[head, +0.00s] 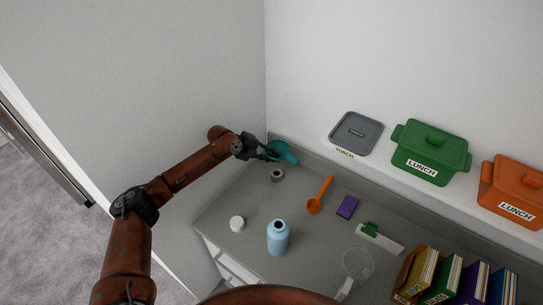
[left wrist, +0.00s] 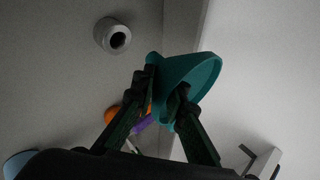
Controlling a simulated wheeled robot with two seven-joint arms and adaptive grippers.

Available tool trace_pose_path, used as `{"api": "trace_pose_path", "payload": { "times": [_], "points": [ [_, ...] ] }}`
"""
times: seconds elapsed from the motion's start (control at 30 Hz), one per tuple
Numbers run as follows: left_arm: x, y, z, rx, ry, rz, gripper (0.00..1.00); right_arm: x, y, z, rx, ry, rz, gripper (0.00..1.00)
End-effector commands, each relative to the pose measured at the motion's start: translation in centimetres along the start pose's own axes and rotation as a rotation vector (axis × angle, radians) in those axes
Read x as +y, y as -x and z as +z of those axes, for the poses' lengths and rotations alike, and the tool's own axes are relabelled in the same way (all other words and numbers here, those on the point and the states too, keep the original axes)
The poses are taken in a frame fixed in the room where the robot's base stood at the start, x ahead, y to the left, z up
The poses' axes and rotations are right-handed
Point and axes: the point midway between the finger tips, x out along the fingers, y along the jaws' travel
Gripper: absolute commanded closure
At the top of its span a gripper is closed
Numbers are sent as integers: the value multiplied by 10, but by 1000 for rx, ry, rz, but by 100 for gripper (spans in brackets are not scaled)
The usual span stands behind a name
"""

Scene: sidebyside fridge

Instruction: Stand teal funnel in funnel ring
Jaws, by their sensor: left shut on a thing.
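The teal funnel (head: 281,151) is in my left gripper (head: 262,150), above the back left corner of the counter. In the left wrist view, the fingers of my left gripper (left wrist: 164,98) are shut on the funnel (left wrist: 196,75), and its wide mouth faces right and up in the picture. The grey funnel ring (head: 277,176) sits on the counter just below and in front of the funnel. It also shows in the left wrist view as a pale ring (left wrist: 112,36) with a dark hole, apart from the funnel. My right gripper is not in view.
On the grey counter (head: 238,199) are a white cap (head: 237,223), blue bottle (head: 278,237), orange scoop (head: 320,196), purple block (head: 347,207), green clip (head: 371,229), clear round item (head: 358,264) and books (head: 440,280). Bins (head: 430,152) stand on the shelf behind. Walls close the left and back.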

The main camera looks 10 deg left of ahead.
Motion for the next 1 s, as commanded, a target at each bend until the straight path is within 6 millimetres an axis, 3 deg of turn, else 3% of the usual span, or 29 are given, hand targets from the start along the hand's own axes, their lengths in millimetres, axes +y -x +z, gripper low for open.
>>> {"api": "trace_pose_path", "payload": {
  "times": [0.53, 1.0],
  "points": [
    [7, -2, -4, 17, 16, 11, 100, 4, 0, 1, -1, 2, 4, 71],
    [30, -25, 0, 17, 15, 12, 100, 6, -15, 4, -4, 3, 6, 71]
  ]
}}
